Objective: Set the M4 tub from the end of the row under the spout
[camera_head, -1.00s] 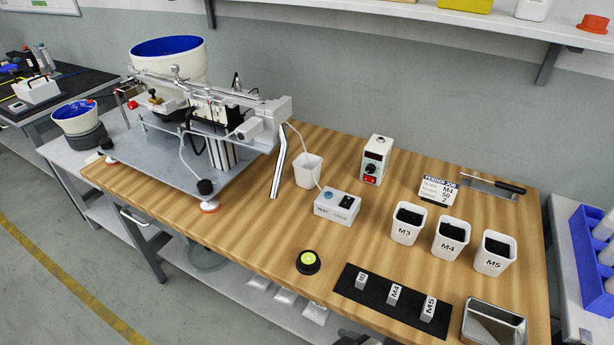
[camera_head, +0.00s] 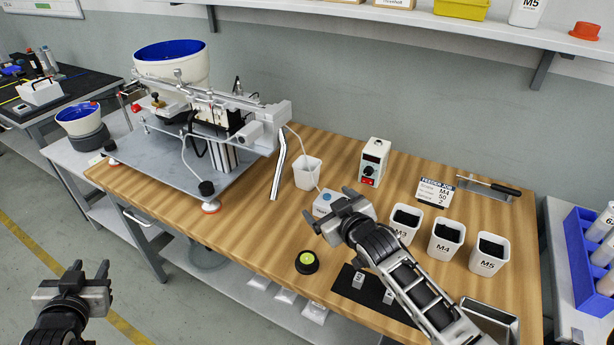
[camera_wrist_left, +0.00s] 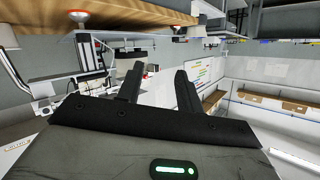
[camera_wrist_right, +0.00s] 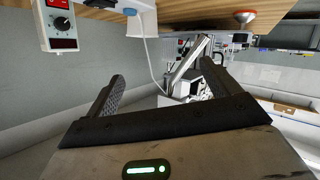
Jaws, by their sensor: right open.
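Three white square tubs with dark contents stand in a row on the wooden bench: the M3 tub (camera_head: 405,222), the M4 tub (camera_head: 445,242) in the middle and the M5 tub (camera_head: 487,257) at the right end. The silver slanted spout (camera_head: 278,168) comes down from the feeder machine, with a plain white tub (camera_head: 308,174) close to its right. My right gripper (camera_head: 328,204) is open and empty over the grey test box, left of the M3 tub, whose front my arm partly hides. My left gripper (camera_head: 89,268) is open and empty over the floor, left of the bench.
The job card (camera_head: 435,191) reads M4, 50, 2. A control box (camera_head: 374,162) stands behind the test box (camera_head: 325,201). A black button with a yellow top (camera_head: 307,261), a black mat (camera_head: 347,292) with labelled blocks and a metal tray (camera_head: 490,318) lie nearer the front.

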